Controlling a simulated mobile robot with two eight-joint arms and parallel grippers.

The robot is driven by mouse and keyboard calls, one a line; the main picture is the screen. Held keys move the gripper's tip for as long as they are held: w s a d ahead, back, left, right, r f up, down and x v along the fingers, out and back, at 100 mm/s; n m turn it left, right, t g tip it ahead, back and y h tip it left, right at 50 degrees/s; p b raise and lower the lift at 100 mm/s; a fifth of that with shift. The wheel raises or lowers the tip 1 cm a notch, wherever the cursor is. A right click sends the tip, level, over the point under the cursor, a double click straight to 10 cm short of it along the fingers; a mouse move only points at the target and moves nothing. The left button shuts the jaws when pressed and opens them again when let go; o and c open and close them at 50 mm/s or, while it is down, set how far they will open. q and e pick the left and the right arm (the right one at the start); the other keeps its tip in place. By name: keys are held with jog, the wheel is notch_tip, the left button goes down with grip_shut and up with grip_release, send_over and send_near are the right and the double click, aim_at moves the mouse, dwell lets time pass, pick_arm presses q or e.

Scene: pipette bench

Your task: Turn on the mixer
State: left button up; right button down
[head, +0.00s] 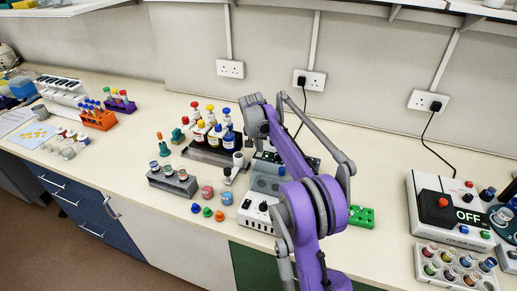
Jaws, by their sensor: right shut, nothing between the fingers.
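A white box with a black panel (439,221) stands on the bench at the right. My right gripper (256,118) is at the far end of my purple arm, well left of the white box. It is shut and empty, and small in view. My left gripper is out of view.
A vial rack (428,275) stands in front of the white box. A green rack (361,217) is right of my arm. A white device (253,214) with knobs is partly hidden behind my arm. Dropper bottles (213,135) stand further left. Bench between green rack and white box is clear.

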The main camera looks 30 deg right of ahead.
aim_at(259, 155)
jog(key=shift+w, duration=0.1)
jog(key=shift+r, duration=0.1)
jog(key=shift+r, duration=0.25)
jog(key=v, duration=0.1)
jog(key=p+v, duration=0.1)
jog(key=v, duration=0.2)
jog(key=shift+w+d+r+p, duration=0.1)
jog(key=shift+d+r+p, duration=0.15)
jog(key=shift+r+p, duration=0.2)
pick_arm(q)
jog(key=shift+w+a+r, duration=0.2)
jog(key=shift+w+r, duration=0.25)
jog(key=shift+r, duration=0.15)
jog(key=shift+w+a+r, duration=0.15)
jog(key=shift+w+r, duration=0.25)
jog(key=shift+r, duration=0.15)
pick_arm(e)
jog(key=s+a+v, duration=0.1)
jog(key=v, duration=0.7)
jog(key=shift+a, duration=0.3)
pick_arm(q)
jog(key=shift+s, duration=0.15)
pick_arm(e)
jog(key=shift+s+f, duration=0.1)
jog(key=shift+s, duration=0.1)
